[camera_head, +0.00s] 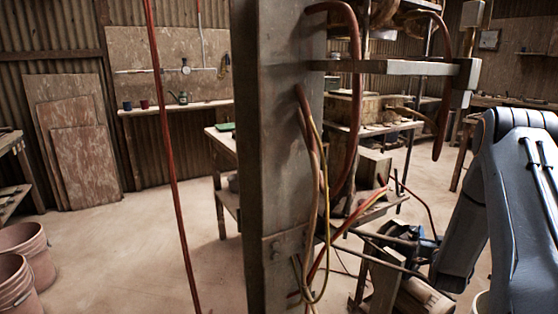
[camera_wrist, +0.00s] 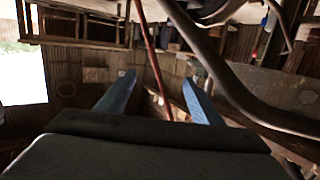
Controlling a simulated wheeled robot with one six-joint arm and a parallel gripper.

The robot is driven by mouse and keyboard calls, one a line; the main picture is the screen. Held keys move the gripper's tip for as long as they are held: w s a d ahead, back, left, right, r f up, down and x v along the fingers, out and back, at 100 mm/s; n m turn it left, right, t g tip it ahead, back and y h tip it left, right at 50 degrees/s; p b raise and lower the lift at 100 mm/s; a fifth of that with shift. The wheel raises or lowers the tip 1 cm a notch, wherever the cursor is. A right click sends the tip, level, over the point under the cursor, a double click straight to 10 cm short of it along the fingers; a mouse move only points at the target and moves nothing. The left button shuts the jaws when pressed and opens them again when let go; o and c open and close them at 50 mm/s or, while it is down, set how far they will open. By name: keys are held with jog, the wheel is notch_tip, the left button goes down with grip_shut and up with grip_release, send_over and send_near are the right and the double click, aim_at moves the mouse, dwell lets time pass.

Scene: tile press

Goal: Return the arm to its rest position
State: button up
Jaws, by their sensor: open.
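My gripper (camera_wrist: 158,88) shows in the wrist view with its two blue fingers apart and nothing between them. Beyond the fingers are a wooden wall and a thin red hose (camera_wrist: 155,65). In the head view my blue-grey arm stands at the right edge. My gripper is outside the head view.
A tall metal post (camera_head: 280,130) with hoses and cables stands in the middle of the head view, close to my arm. A red hose (camera_head: 165,130) hangs left of it. Buckets (camera_head: 28,250) stand at the lower left. The floor (camera_head: 130,250) between them is clear.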

jog(key=s+a+r+n+g+y, duration=0.1)
jog(key=s+a+r+g+y, duration=0.2)
jog(key=a, duration=0.7)
jog(key=s+a+r+n+g+y, duration=0.1)
jog(key=s+a+r+g+y, duration=0.25)
jog(key=a, duration=0.65)
jog(key=s+a+r+n+g, duration=0.1)
jog(key=s+a+r+g, duration=0.1)
jog(key=s+a, duration=0.45)
jog(key=s+a+r+n+g, duration=0.1)
jog(key=s+a+g, duration=0.15)
jog(key=s, duration=0.75)
jog(key=s+a+r+n+g, duration=0.1)
jog(key=s+a+r, duration=0.1)
jog(key=s+a, duration=0.45)
jog(key=s+a+f+n+g+b, duration=0.2)
jog(key=s+a+f+g+b, duration=0.1)
jog(key=s+a+b, duration=0.6)
jog(key=s+d+r+m+p, duration=0.1)
jog(key=d+r+m+p, duration=0.1)
jog(key=d+r+p, duration=0.6)
jog(key=d+p, duration=0.1)
jog(key=p, duration=0.5)
jog(key=shift+d+r+p, duration=0.2)
jog(key=shift+d+p, duration=0.1)
jog(key=shift+p, duration=0.1)
